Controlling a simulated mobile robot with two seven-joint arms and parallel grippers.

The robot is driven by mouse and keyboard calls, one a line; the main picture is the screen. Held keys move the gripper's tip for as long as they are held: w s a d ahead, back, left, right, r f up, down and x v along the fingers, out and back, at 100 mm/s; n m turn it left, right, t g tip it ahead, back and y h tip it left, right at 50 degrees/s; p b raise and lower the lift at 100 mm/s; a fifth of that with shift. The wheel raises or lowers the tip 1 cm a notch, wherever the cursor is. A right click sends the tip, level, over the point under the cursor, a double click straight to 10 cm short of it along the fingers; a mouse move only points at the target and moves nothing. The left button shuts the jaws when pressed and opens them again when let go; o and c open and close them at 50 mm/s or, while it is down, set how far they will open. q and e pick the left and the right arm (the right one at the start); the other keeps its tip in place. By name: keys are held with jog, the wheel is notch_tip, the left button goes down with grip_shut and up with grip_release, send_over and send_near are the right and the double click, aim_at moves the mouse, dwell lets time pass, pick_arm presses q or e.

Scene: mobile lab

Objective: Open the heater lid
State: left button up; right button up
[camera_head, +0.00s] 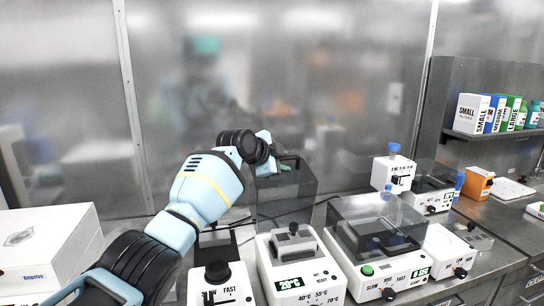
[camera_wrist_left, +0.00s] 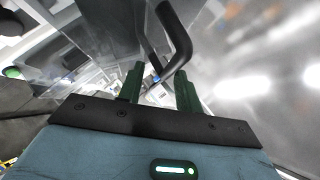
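My left gripper (camera_head: 287,165) is at the top edge of the raised lid. In the left wrist view its green fingers (camera_wrist_left: 160,88) are apart, with the lid's black curved handle (camera_wrist_left: 178,40) at and beyond their tips. I cannot tell whether a finger touches the handle. My right gripper is not in view.
A shaker with a smoky cover (camera_head: 375,225) and SLOW/FAST marks stands right of the heater. Another white device with a black knob (camera_head: 218,272) is left of it. A white box (camera_head: 45,250) sits far left.

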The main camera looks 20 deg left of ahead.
pick_arm(q)
jog(key=shift+p+v, duration=0.55)
jog(key=shift+v, duration=2.75)
